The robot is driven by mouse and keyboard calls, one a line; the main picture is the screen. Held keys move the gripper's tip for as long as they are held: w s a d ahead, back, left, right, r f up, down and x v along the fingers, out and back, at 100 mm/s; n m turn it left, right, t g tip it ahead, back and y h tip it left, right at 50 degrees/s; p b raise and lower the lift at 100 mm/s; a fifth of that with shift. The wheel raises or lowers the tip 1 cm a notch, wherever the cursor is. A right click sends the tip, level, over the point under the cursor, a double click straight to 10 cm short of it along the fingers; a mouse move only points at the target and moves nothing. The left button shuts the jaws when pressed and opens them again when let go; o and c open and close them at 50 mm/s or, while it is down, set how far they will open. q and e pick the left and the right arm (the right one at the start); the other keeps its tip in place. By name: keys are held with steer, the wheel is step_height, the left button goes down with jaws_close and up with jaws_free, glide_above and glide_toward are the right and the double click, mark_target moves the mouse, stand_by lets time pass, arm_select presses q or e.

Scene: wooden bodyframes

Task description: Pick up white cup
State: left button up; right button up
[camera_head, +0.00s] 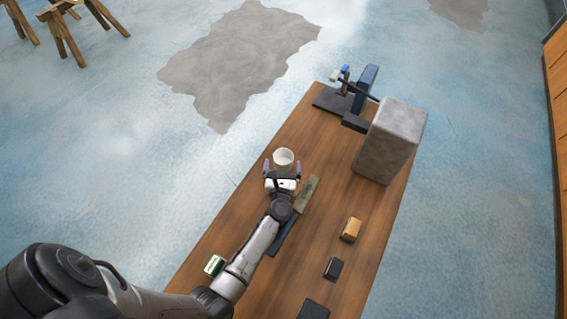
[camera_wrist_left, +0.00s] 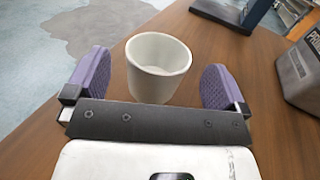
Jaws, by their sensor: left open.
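The white cup (camera_head: 284,157) stands upright on the wooden table (camera_head: 228,217), near its left edge in the head view. In the left wrist view the cup (camera_wrist_left: 158,68) looks empty, with its open mouth up. My left gripper (camera_head: 282,168) is open, with its purple fingertips on either side of the cup. In the left wrist view the fingers of the left gripper (camera_wrist_left: 158,82) stand apart, with visible gaps to the cup on both sides. My right gripper is not in view.
A grey block (camera_head: 392,138) stands to the right of the cup, with a dark blue-black device (camera_head: 350,98) behind. A greenish flat piece (camera_head: 307,193) lies beside the left gripper. A yellow-brown block (camera_head: 351,229) and a black block (camera_head: 333,268) lie nearer on the right.

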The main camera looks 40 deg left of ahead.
mark_target(284, 156)
arm_select(q)
steer(key=shift+x, duration=2.1)
steer(key=shift+c, duration=0.4)
steer(key=c, duration=1)
steer(key=shift+r, duration=0.1)
